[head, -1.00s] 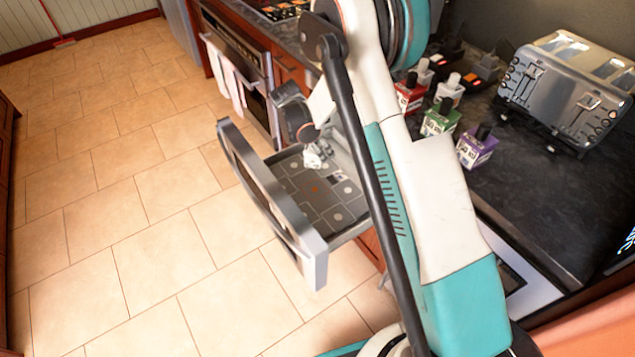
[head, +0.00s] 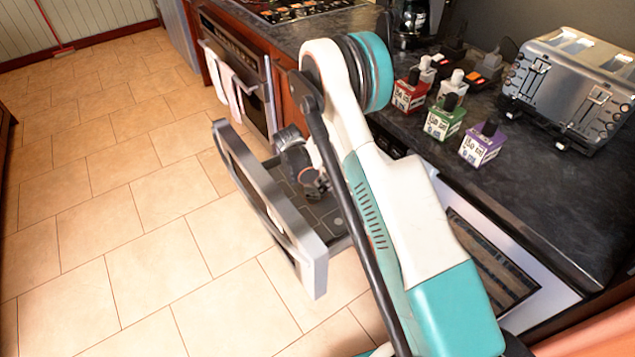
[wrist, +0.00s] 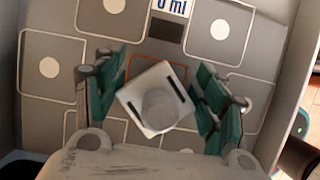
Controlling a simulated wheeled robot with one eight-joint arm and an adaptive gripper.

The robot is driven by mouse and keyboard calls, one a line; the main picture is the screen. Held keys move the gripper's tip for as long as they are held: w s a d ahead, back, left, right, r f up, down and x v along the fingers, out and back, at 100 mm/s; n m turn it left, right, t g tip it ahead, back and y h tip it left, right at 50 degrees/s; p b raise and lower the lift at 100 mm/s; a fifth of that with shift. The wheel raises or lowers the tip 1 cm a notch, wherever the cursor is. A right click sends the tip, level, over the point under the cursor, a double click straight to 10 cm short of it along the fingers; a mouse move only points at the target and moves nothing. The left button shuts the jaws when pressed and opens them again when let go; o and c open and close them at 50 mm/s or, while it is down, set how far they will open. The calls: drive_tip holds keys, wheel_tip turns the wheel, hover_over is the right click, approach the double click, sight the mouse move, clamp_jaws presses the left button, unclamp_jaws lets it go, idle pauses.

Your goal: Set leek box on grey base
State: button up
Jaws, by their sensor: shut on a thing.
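A white box (wrist: 151,109) with a round pale top sits between the teal finger pads of my gripper (wrist: 160,97) in the wrist view, turned at an angle. My gripper is shut on it. Its label is not visible, so I cannot tell by name that it is the leek box. Beneath it is the grey drawer floor (wrist: 215,75), marked with rounded squares and pale dots; one outline is orange and partly hidden behind the box. In the head view my gripper (head: 313,185) is inside the open drawer (head: 319,247), and the held box is not discernible. I cannot tell whether it touches the floor.
Red (head: 408,96), green (head: 441,121) and purple (head: 481,148) boxes with dark caps stand on the dark counter, with pale ones behind. A toaster (head: 570,88) is at the right. Drawer walls surround my gripper. The tiled floor (head: 130,200) at the left is clear.

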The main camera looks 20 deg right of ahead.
drive_tip(key=o, duration=1.1)
drive_tip(key=shift+o, duration=0.2)
